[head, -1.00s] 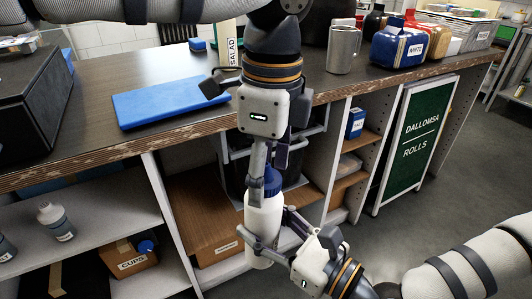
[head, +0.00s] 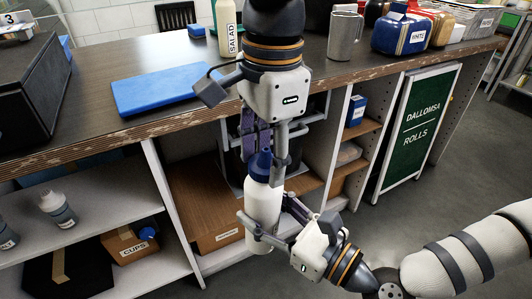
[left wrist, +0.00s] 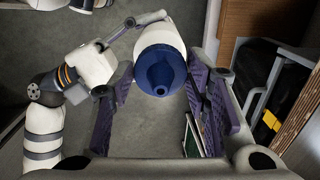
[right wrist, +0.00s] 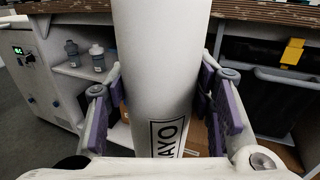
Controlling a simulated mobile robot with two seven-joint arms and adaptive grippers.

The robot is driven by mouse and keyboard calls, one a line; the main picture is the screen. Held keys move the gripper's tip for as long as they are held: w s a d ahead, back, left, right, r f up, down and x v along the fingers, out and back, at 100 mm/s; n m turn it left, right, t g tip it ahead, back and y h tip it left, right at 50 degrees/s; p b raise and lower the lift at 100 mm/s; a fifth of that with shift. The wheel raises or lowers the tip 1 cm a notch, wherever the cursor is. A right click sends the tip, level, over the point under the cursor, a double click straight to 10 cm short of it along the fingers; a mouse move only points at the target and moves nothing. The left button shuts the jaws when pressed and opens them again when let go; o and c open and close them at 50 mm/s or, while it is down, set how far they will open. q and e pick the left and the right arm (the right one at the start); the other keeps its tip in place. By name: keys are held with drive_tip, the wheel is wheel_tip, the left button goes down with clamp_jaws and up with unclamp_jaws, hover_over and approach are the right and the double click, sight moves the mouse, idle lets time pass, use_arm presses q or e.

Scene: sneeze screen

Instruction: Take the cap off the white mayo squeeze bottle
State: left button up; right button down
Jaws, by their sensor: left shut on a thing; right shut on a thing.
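The white mayo squeeze bottle (head: 263,207) stands upright in the air in front of the counter, its blue cap (head: 260,166) on top. My right gripper (head: 265,214) comes from the lower right and is shut around the bottle's white body. The right wrist view shows the bottle (right wrist: 160,70) between the purple pads, with part of its MAYO label visible. My left gripper (head: 266,158) points straight down from above and is shut on the blue cap. The left wrist view looks down on the cap (left wrist: 160,73) between its fingers. The exact finger contact is hard to see.
The counter (head: 200,120) behind holds a blue board (head: 165,92), a salad bottle (head: 229,28), a metal cup (head: 345,35) and several containers. Shelves below hold boxes and bottles. A green sign (head: 418,125) stands at right. Floor at the right is open.

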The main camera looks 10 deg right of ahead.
use_arm(q)
drive_tip(key=shift+r, duration=0.2)
idle(0.4)
drive_tip(key=shift+r, duration=0.9)
